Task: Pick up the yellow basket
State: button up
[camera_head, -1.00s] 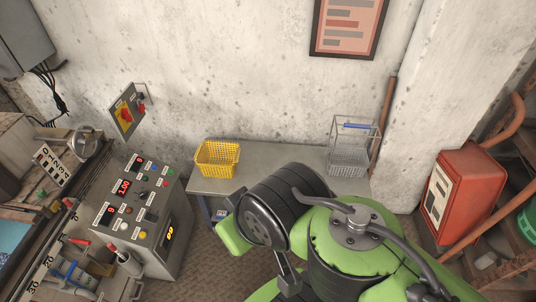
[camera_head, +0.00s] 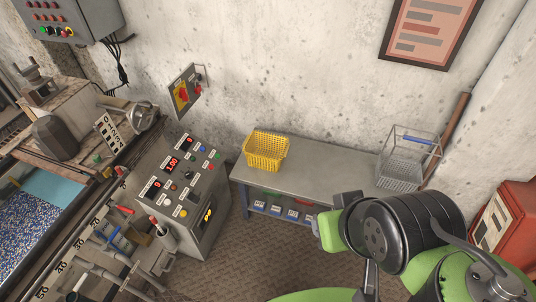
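The yellow basket (camera_head: 266,152) stands upright on the left end of a grey table (camera_head: 325,178) against the wall. It is a perforated basket with an open top, and nothing touches it that I can see. My green and black arm fills the lower right of the head view, to the right of and nearer than the basket. My gripper's fingers are not visible in this view.
A wire basket with a blue handle (camera_head: 402,172) stands on the table's right end. A control console (camera_head: 180,190) stands left of the table. A red cabinet (camera_head: 508,230) is at the right. The floor (camera_head: 270,255) before the table looks clear.

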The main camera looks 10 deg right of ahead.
aim_at(266, 151)
jog(key=i+j+u, duration=0.1)
jog(key=i+u, duration=0.35)
jog(key=i+l+u, duration=0.1)
jog(key=i+u, duration=0.3)
jog(key=i+l+u, duration=0.25)
jog(key=i+u, duration=0.2)
jog(key=i, duration=0.1)
